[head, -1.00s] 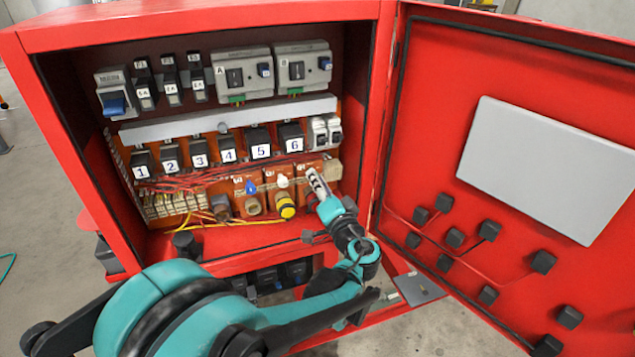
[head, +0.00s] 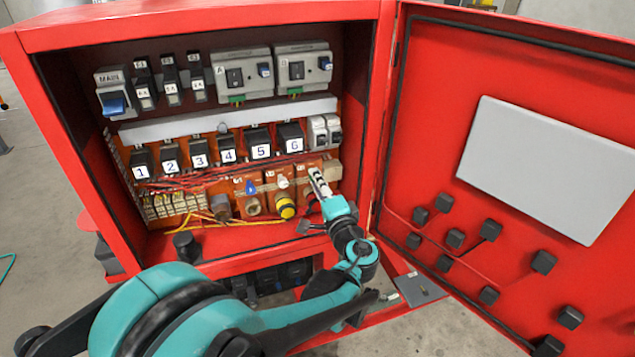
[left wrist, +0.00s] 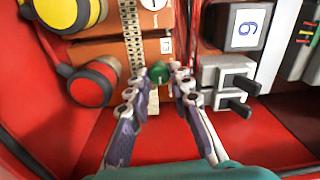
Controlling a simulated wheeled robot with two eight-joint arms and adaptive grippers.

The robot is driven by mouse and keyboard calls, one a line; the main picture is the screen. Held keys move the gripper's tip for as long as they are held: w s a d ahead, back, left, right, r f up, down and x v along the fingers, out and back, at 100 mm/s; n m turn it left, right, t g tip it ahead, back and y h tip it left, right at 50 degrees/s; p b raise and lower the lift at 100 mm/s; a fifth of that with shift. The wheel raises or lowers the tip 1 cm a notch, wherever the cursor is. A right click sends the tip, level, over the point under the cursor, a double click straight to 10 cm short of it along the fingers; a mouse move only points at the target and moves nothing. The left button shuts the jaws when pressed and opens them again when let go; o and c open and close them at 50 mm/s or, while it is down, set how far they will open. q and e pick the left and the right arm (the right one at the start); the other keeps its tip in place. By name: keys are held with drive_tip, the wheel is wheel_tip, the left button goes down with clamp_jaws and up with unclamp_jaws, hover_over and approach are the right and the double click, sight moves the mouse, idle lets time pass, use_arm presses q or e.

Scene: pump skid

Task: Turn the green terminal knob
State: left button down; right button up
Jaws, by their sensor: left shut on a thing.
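The green terminal knob (left wrist: 158,72) shows in the left wrist view, on an orange block beside a beige terminal strip. My left gripper (left wrist: 160,80) has a fingertip on each side of it and is shut on it. In the head view my left gripper (head: 318,181) reaches into the lower right of the red cabinet, and its fingers hide the green knob there. How far the knob is turned cannot be told. My right gripper is in neither view.
A yellow-capped knob (head: 287,210) and a blue knob (head: 251,187) stand left of the gripper. A red-capped knob (left wrist: 95,85) is close to the fingers. Breaker 6 (head: 294,143) sits above. The open cabinet door (head: 500,90) stands at right.

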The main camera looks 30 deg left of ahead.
use_arm(q)
drive_tip(key=c, duration=1.3)
unclamp_jaws()
drive_tip(key=shift+c, duration=0.2)
drive_tip(key=v, duration=1.2)
drive_tip(key=shift+f, duration=0.1)
